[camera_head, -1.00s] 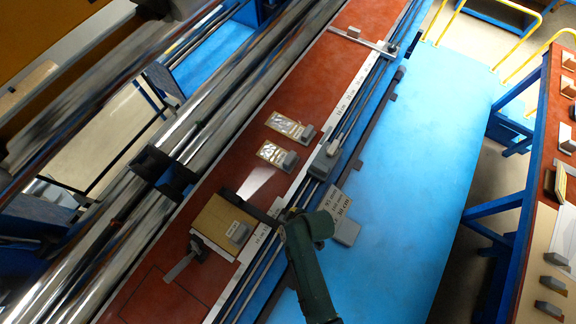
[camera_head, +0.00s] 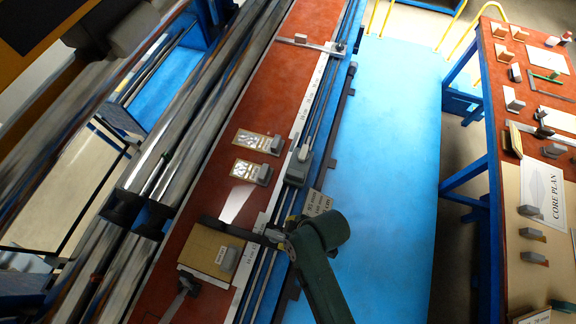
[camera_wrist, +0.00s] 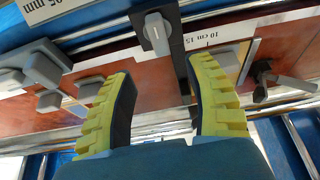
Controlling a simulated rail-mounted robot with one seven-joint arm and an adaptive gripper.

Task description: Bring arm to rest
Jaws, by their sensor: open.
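My green arm (camera_head: 322,262) reaches up from the bottom of the head view to the rail along the red work surface. My gripper (camera_wrist: 160,85) shows in the wrist view with its two yellow, dark-padded fingers wide apart and nothing between them. Beyond the fingers is a grey handle on a black plate (camera_wrist: 157,33), apart from them. In the head view the arm's end is beside a dark bar (camera_head: 238,231) that crosses the red surface; the fingers are mostly hidden there.
A tan board (camera_head: 209,252) and two small cards (camera_head: 258,141) lie on the red surface (camera_head: 262,92). Long shiny rollers (camera_head: 190,120) run along its left. The blue floor (camera_head: 390,130) between is clear.

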